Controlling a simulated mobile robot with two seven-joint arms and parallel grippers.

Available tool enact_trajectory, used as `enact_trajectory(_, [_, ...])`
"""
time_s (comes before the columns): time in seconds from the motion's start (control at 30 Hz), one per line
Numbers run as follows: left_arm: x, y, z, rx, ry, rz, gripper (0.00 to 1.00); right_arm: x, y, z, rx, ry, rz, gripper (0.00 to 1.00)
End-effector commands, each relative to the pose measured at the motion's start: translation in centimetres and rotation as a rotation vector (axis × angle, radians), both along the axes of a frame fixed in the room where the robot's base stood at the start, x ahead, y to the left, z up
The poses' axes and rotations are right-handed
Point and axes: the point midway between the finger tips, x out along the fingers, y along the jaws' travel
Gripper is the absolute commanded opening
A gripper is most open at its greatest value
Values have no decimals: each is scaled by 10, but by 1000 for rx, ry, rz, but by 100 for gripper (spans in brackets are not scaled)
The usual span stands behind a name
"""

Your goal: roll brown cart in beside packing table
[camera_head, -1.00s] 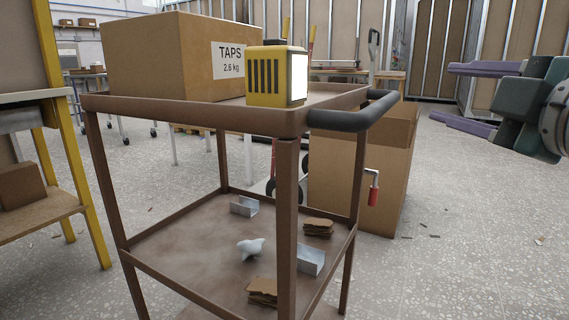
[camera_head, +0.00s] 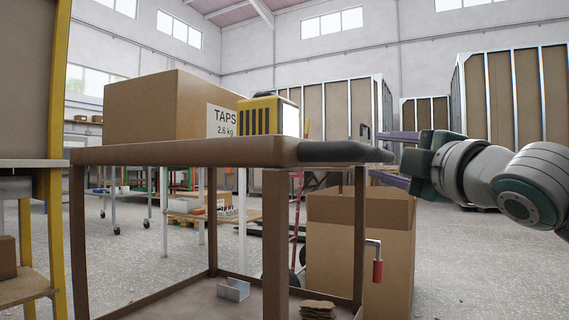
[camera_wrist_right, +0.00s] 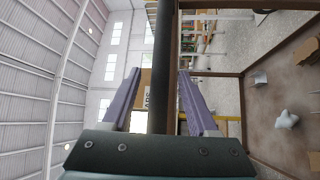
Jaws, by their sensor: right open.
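The brown cart (camera_head: 180,152) stands close in front of me, with a dark handle (camera_head: 335,152) at its right end. A TAPS carton (camera_head: 165,108) and a yellow box (camera_head: 268,116) with a pale face sit on its top. A bench with yellow posts (camera_head: 30,163), perhaps the packing table, stands at the left edge, apart from the cart. My right gripper (camera_head: 388,158) is open at the handle's right end. In the right wrist view the handle (camera_wrist_right: 163,65) runs between its spread purple fingers (camera_wrist_right: 158,100); contact is unclear. My left gripper is not in view.
An open cardboard box (camera_head: 345,240) stands on the floor just behind the cart's right side. A red-gripped crank (camera_head: 377,270) shows in front of it. Loose scraps (camera_head: 318,309) and a metal bracket (camera_head: 233,289) lie on the lower shelf. The floor at the right is clear.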

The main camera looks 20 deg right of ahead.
Motion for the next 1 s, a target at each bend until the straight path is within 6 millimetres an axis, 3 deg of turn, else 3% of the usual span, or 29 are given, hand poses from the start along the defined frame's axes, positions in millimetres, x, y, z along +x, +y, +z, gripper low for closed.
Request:
enact_trajectory(0.2, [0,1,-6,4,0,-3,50,18,-2,2,2,0,0,60])
enact_trajectory(0.57, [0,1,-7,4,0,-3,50,21,-2,3,0,1,0,60])
enact_trajectory(1.0, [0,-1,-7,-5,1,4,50,21,-2,2,1,1,0,10])
